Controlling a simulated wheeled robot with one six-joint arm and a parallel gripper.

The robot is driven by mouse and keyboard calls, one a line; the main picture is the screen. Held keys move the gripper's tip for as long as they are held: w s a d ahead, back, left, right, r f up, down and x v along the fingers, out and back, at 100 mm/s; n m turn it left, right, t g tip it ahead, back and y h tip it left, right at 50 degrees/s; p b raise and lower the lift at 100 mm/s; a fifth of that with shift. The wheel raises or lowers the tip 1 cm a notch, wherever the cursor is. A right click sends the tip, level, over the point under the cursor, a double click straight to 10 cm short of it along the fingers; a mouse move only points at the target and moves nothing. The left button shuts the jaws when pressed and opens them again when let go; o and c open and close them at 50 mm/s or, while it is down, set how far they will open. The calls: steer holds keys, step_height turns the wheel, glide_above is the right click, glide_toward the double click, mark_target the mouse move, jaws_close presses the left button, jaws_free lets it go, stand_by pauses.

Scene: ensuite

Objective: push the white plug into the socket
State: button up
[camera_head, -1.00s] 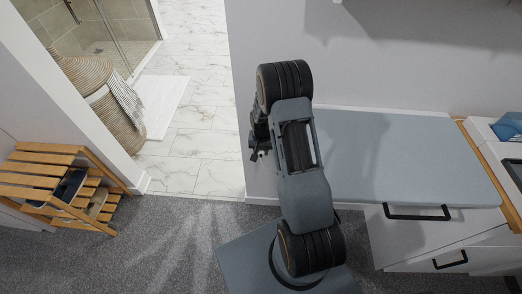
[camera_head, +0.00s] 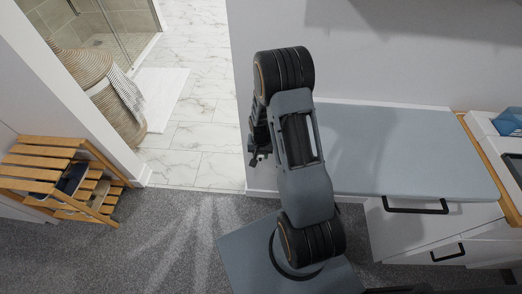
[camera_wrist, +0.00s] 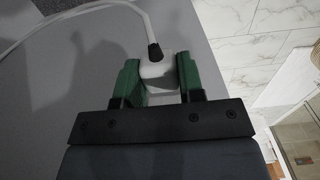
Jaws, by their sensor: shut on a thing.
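In the wrist view the white plug (camera_wrist: 158,70) sits between the two green fingers of my gripper (camera_wrist: 157,78), which is shut on it. A black cable collar joins the plug to a pale cable (camera_wrist: 95,10) that curves up and away to the left. I cannot make out the socket in either view. In the head view my arm stands in front of the wall, and my gripper is hidden behind it; a small part of the wrist shows at the arm's left side.
A grey-topped cabinet (camera_head: 410,150) with black-handled drawers (camera_head: 415,207) stands to the right of my arm. A wooden slatted rack (camera_head: 60,180) is at the left. A tiled doorway (camera_head: 195,110) opens at the back left, with a woven basket (camera_head: 105,90). Grey carpet (camera_head: 150,235) is clear at the front left.

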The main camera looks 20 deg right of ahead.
steer(key=shift+s+a, duration=0.1)
steer(key=shift+s, duration=0.1)
steer(key=shift+w, duration=0.1)
stand_by(0.4)
steer(key=shift+w+d+b, duration=0.15)
steer(key=shift+w+d, duration=0.2)
steer(key=shift+w, duration=0.2)
steer(key=shift+w+d+b, duration=0.15)
steer(key=shift+w+d, duration=0.2)
steer(key=shift+w, duration=0.2)
steer(key=shift+w+d+b, duration=0.4)
steer(key=shift+w, duration=0.3)
steer(key=shift+w+d+b, duration=0.35)
steer(key=shift+w+b, duration=0.05)
steer(key=shift+w, duration=0.25)
stand_by(1.5)
steer(key=shift+s, duration=0.1)
steer(key=shift+s+a, duration=0.55)
steer(key=shift+s, duration=0.3)
stand_by(0.3)
steer(key=shift+w+d, duration=0.25)
steer(key=shift+w, duration=0.15)
stand_by(1.7)
